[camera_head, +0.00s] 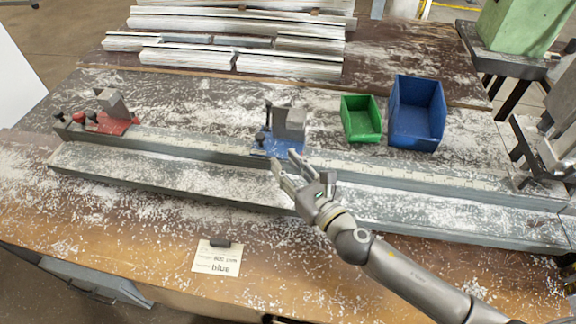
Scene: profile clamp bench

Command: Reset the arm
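My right gripper (289,164) comes in from the lower right over the long metal rail. Its fingers are apart and hold nothing that I can see. The fingertips are just in front of the blue clamp (274,147), overlapping its lower edge in the view; I cannot tell whether they touch it. The blue clamp sits on the rail (400,178) with a grey block on top. A red clamp (104,122) with a grey block sits near the rail's left end. My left gripper is not in view.
A green bin (361,118) and a blue bin (417,112) stand behind the rail, right of the middle. Stacked metal profiles (240,45) lie at the back. A paper label reading "blue" (216,258) lies at the front. The front left of the bench is clear.

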